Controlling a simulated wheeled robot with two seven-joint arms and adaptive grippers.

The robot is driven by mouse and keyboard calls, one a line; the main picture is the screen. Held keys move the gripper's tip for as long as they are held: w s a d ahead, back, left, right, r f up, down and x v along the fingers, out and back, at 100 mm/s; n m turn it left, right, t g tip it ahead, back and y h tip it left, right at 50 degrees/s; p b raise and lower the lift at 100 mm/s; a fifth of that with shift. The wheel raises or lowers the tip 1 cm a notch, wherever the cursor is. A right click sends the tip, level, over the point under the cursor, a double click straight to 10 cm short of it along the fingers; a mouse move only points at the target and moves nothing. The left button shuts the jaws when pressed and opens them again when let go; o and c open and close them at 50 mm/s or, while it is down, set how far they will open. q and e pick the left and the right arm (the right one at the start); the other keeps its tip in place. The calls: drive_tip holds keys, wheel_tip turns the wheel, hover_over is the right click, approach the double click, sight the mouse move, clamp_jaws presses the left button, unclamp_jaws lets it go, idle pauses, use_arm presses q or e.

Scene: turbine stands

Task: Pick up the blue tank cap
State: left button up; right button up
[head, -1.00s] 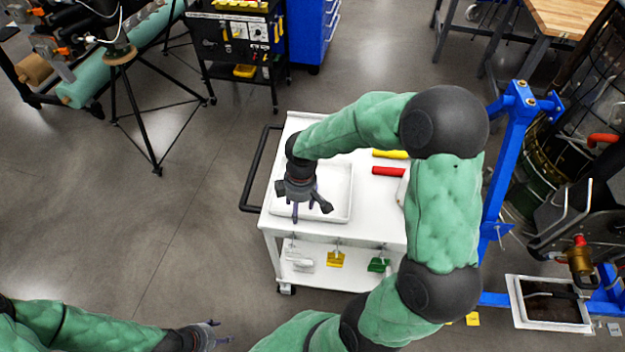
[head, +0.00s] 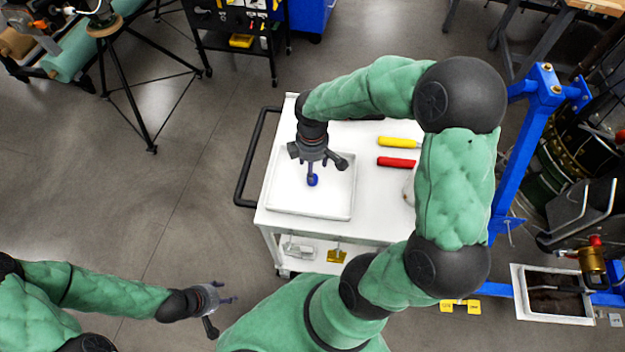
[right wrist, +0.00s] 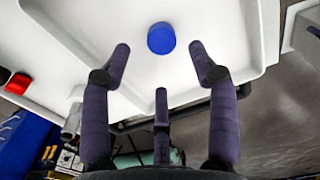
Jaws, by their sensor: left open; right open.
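The blue tank cap (head: 312,180) lies in the white tray (head: 283,203) on the cart, and in the right wrist view it is a round blue disc (right wrist: 161,38) on the white tray floor. My right gripper (head: 318,164) is over the tray, pointing down, with its fingers partly hiding the cap in the head view. In the right wrist view its three fingers (right wrist: 159,62) are spread and empty, with the cap a little past the fingertips. My left gripper (head: 222,306) is open and empty at the lower left, away from the cart.
The white cart (head: 366,225) also bears a yellow-handled tool (head: 398,142) and a red-handled one (head: 396,162) right of the tray. A black cart handle (head: 250,160) is at its left. A blue frame (head: 525,150) stands at right.

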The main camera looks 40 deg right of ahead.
drive_tip(key=shift+s+a+f+b, duration=0.1)
drive_tip(key=shift+f+b, duration=1)
drive_tip(key=shift+f, duration=1.65)
drive_tip(key=shift+r, duration=0.1)
drive_tip(key=shift+c, duration=0.3)
drive_tip(key=c, duration=0.9)
